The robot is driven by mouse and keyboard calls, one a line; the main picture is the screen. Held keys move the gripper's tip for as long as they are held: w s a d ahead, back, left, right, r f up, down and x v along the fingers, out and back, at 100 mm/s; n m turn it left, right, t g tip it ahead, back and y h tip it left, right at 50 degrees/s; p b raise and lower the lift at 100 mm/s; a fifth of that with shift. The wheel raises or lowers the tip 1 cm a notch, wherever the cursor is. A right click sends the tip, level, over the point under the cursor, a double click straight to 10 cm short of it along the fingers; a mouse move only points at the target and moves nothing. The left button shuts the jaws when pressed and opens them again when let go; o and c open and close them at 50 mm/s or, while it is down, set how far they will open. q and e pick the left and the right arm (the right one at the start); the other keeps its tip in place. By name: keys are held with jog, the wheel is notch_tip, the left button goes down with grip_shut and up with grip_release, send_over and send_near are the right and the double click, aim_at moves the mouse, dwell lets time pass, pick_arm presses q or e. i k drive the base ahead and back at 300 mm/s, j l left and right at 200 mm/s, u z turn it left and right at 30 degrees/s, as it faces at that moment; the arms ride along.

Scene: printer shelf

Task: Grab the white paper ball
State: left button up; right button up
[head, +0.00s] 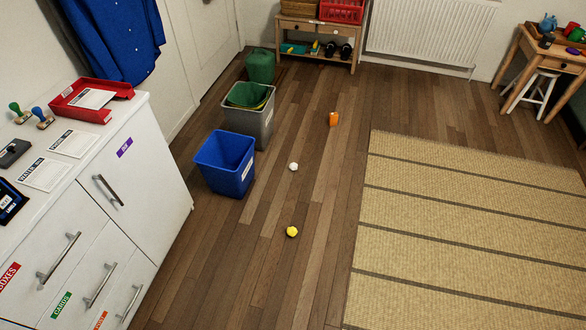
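A small white paper ball (293,167) lies on the wooden floor near the middle of the head view. It sits to the right of the blue bin (226,163), apart from it. A yellow ball (292,231) lies on the floor nearer to me, below the white one in the picture. Neither of my grippers shows in the head view, so their state is hidden.
A grey bin (264,130) and a green bin (261,66) stand behind the blue one. An orange object (333,119) is on the floor. A white cabinet (148,180) stands at left, a striped mat (470,215) at right. Floor between is mostly clear.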

aim_at(293, 166)
jog(key=u, duration=0.65)
jog(key=i+l+u, duration=0.15)
jog(key=l+u, duration=0.25)
jog(key=i+l+u, duration=0.15)
jog(key=u, duration=0.2)
jog(key=l+u, duration=0.4)
jog(key=i+l, duration=0.05)
